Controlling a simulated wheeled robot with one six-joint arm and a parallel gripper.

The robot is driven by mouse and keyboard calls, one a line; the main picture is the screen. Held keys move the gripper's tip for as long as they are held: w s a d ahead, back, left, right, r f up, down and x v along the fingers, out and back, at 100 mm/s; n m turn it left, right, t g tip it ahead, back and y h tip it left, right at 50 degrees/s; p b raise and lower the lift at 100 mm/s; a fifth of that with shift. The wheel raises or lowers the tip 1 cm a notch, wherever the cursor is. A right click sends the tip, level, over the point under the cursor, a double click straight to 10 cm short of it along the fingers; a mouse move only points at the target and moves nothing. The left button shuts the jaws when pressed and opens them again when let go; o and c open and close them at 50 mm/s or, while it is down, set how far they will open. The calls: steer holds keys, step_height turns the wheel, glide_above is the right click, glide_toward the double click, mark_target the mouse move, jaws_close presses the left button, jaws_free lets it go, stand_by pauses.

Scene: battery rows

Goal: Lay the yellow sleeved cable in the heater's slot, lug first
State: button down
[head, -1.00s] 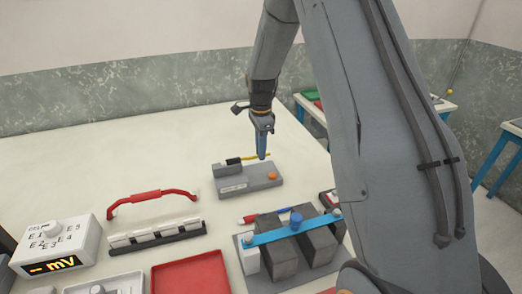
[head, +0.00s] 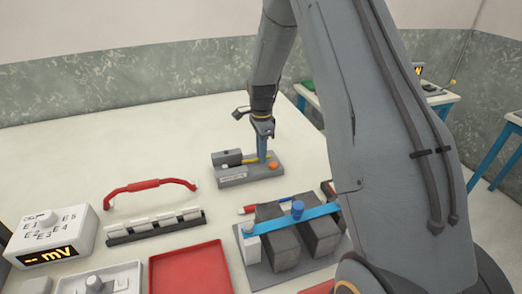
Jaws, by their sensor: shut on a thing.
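The heater (head: 235,180) is a grey box with a raised dark grey block at its left and an orange knob on its right; it stands on the white table at mid-picture. The yellow sleeved cable (head: 250,161) lies roughly level just above or on the heater's top, to the right of the raised block. My gripper (head: 262,157) points down over the heater, its blue fingers shut on the cable. The lug end is not visible at the block, and I cannot tell whether it is inside the slot.
In front stand dark battery blocks with a blue bar (head: 290,228), a red tray (head: 192,272) and a strip of white pieces (head: 155,228). The table behind the heater is clear.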

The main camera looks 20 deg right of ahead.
steer(key=shift+f, duration=0.25)
steer(key=c, duration=1.7)
jaws_free()
steer(key=shift+o, duration=0.2)
steer(key=shift+r, duration=0.1)
